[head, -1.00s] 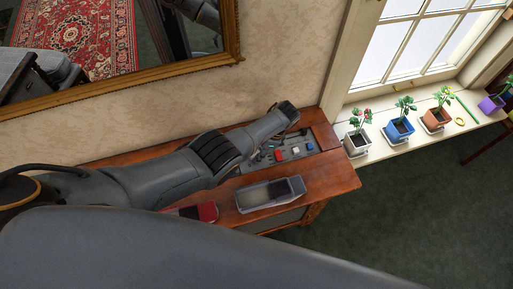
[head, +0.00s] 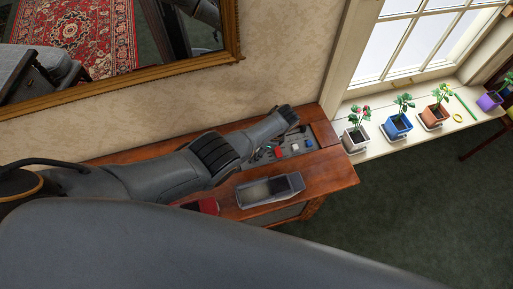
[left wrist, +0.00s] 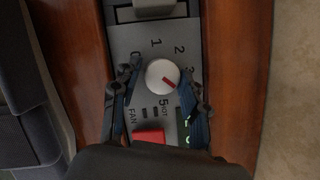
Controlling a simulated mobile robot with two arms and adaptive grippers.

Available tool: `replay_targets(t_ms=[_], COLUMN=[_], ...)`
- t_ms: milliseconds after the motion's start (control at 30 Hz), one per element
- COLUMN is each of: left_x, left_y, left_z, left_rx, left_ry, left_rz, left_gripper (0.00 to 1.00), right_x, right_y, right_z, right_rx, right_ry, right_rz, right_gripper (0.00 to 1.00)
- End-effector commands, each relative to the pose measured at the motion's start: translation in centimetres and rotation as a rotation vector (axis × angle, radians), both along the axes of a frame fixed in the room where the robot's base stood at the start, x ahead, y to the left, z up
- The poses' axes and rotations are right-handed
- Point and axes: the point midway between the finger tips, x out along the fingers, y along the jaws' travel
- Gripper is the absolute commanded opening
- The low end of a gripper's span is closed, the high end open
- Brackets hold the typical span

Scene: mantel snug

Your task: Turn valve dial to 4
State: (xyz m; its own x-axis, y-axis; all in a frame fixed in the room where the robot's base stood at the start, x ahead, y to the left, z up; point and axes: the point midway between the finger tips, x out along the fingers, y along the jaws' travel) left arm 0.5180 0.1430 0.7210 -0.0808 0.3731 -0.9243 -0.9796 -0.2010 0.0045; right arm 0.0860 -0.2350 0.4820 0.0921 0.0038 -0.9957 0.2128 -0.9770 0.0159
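The valve dial (left wrist: 162,75) is a round white knob on a grey panel (left wrist: 127,38) in the left wrist view. Its red mark points to the lower right. The figures 0, 1, 2 and 5 show around it. The spot between 3 and 5 is hidden behind a finger, so I cannot read a 4. My left gripper (left wrist: 158,85) is open, with one finger on each side of the dial. I cannot tell whether a finger touches it. In the head view my left arm reaches over the panel (head: 305,143) and hides the dial. My right gripper is not in view.
A red button (left wrist: 149,135) sits close below the dial. The panel lies on a wooden table (head: 335,175) against the wall. A grey open tray (head: 270,190) and a red object (head: 207,206) are at its front. Potted plants (head: 398,122) line the windowsill.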

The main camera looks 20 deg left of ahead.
Motion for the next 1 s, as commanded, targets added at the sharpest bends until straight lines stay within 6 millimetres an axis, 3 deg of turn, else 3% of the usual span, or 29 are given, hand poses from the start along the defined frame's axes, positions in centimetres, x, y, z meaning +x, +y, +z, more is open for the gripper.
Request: replay_targets(t_ms=[567, 733, 1000], left_x=[0.4, 0.4, 0.9], left_y=[-0.4, -1.2, -3.4], left_z=[1.1, 3.0, 8.3], left_rx=[0.000, 0.000, -0.001], left_ry=[-0.006, -0.007, -0.006], left_rz=[-0.001, -0.002, -0.002], left_gripper=[0.61, 0.61, 0.61], right_x=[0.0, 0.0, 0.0], right_y=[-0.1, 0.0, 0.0], right_z=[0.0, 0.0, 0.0], right_rx=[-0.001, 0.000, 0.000], right_ry=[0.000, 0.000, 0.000], right_rz=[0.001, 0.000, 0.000], right_gripper=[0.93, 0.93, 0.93])
